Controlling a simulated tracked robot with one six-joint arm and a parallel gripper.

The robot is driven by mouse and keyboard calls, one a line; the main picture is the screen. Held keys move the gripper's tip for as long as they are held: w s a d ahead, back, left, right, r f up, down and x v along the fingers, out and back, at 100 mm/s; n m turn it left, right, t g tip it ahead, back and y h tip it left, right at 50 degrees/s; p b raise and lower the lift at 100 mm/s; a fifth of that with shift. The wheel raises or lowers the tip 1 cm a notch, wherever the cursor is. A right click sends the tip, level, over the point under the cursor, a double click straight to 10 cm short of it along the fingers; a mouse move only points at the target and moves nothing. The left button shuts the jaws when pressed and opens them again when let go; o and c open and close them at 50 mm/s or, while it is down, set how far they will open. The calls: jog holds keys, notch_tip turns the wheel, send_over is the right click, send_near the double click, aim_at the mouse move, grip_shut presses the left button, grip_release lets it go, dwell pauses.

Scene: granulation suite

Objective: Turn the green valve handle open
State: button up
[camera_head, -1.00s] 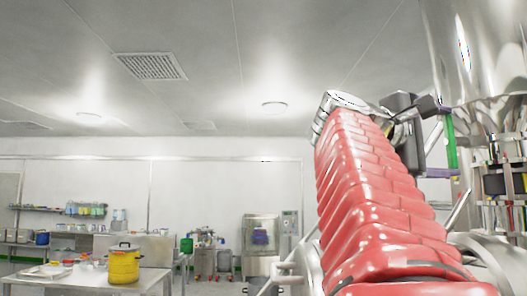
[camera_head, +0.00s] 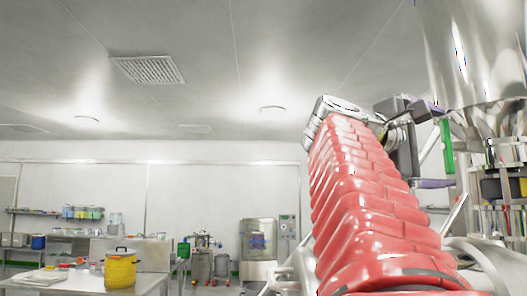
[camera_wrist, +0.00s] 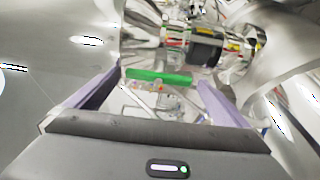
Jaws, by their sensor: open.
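The green valve handle (camera_head: 446,147) is a flat bar below the big steel vessel (camera_head: 470,50) at the right of the head view, where it stands nearly upright. In the wrist view the handle (camera_wrist: 158,76) lies across the picture, beneath a clear and dark valve body (camera_wrist: 205,45). My gripper (camera_head: 442,146) is open, with its two purple fingers above and below the handle in the head view. In the wrist view the fingers of my gripper (camera_wrist: 161,78) flank the bar's two ends. I cannot tell whether either finger touches it.
Shiny steel surfaces crowd both sides of the gripper in the wrist view. A table (camera_head: 75,282) with a yellow pot (camera_head: 120,268) stands at the lower left of the head view. Steel machines (camera_head: 258,248) stand by the far wall.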

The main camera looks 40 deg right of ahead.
jog(key=v, duration=1.3)
dwell(0.4)
jog(key=shift+a, duration=0.1)
dwell(0.4)
